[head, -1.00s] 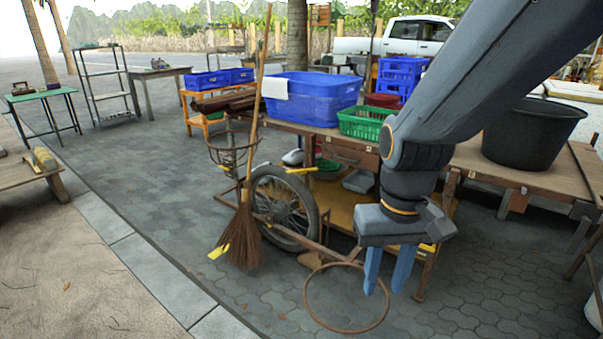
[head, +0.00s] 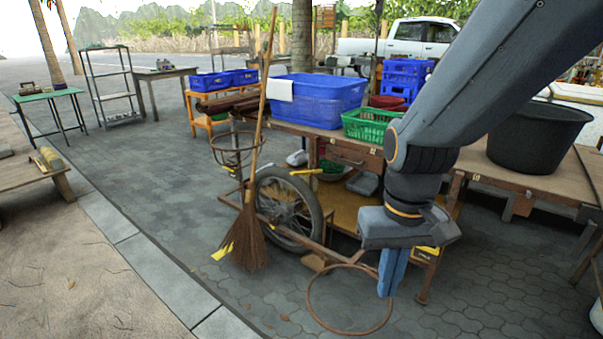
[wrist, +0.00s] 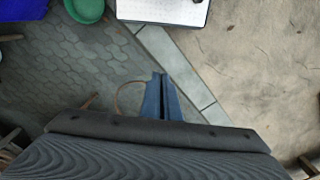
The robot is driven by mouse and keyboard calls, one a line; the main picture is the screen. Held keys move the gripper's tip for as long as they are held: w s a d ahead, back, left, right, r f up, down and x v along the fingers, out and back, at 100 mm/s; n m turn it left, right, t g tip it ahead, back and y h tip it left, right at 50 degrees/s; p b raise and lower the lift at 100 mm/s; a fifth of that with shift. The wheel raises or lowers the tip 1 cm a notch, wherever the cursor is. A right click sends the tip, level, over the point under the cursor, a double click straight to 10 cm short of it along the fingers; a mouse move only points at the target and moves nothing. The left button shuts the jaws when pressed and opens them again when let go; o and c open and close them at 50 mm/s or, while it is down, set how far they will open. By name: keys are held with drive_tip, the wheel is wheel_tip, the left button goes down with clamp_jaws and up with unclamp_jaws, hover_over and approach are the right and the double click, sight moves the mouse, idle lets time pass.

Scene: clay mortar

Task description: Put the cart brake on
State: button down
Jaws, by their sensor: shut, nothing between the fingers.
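The wooden cart (head: 345,152) stands in the middle of the head view with a spoked wheel (head: 286,208) at its near side. A yellow-ended bar (head: 305,172) sits just above the wheel, and a yellow piece (head: 222,251) lies low beside the broom; I cannot tell which part is the brake. My gripper (head: 392,293) is shut and empty, pointing down to the right of the wheel, over or near a rusty ring (head: 312,314). In the wrist view the gripper (wrist: 160,76) shows its blue fingers together above paving.
A straw broom (head: 247,235) leans on the cart in front of the wheel. A blue tub (head: 320,102) and green basket (head: 368,125) stand on the cart. A black tub (head: 538,138) rests on a table at right.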

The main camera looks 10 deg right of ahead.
drive_tip(key=shift+n, duration=0.3)
drive_tip(key=shift+s+a+r+p, duration=0.2)
drive_tip(key=shift+r+p, duration=0.65)
drive_tip(key=shift+p, duration=0.65)
drive_tip(key=shift+s+a+r+p, duration=0.15)
drive_tip(key=shift+r+p, duration=0.75)
drive_tip(key=shift+p, duration=0.65)
drive_tip(key=shift+s+a+r+p, duration=0.2)
drive_tip(key=shift+r+p, duration=0.65)
drive_tip(key=shift+p, duration=0.65)
drive_tip(key=shift+w, duration=0.15)
